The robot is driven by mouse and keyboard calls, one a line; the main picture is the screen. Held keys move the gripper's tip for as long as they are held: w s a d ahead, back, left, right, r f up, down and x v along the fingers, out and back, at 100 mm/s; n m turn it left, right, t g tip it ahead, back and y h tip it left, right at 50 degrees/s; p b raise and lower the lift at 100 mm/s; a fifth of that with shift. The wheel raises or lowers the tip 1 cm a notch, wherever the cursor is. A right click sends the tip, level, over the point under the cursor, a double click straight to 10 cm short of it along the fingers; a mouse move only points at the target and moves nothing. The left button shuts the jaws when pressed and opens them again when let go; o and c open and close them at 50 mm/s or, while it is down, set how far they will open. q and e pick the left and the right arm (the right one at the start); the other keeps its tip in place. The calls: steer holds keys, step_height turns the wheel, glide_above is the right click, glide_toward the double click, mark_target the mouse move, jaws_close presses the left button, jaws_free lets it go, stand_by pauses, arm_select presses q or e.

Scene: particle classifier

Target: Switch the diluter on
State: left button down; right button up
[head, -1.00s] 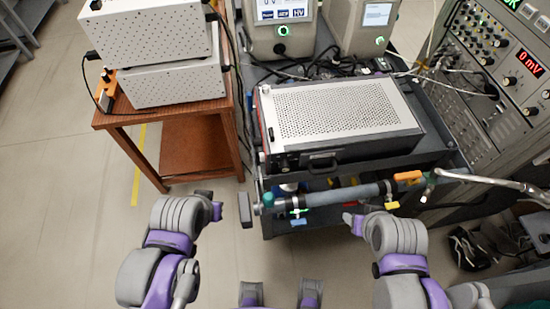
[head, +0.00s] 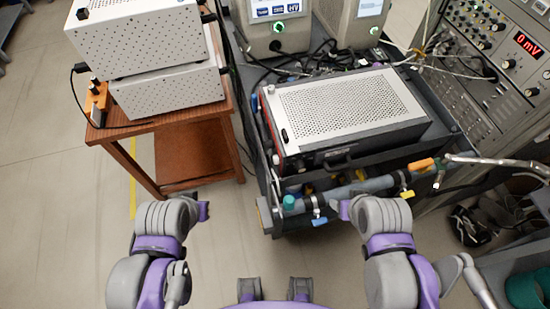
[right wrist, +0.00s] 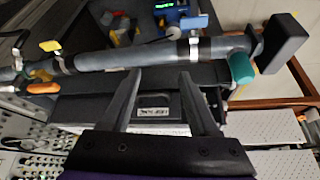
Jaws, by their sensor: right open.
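No label tells me which device is the diluter. A grey box with a perforated metal lid (head: 345,105) and a dark front lies on a black cart. A grey tube (head: 350,190) with a teal cap (head: 288,203) and valve handles runs along the cart's front; it also crosses the right wrist view (right wrist: 115,58). My right gripper (head: 340,208) is just in front of the tube; in the right wrist view its two fingers (right wrist: 160,76) are apart with nothing between them. My left gripper (head: 203,211) is left of the cart, away from it, its jaws unclear.
A brown wooden table (head: 180,125) with two stacked white perforated boxes (head: 145,45) stands at the left. Two instruments with lit green buttons (head: 277,45) stand behind the box, among cables. A rack with a red "0 mV" display (head: 527,43) is at the right. Floor is free at left.

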jaws_close()
stand_by(1.7)
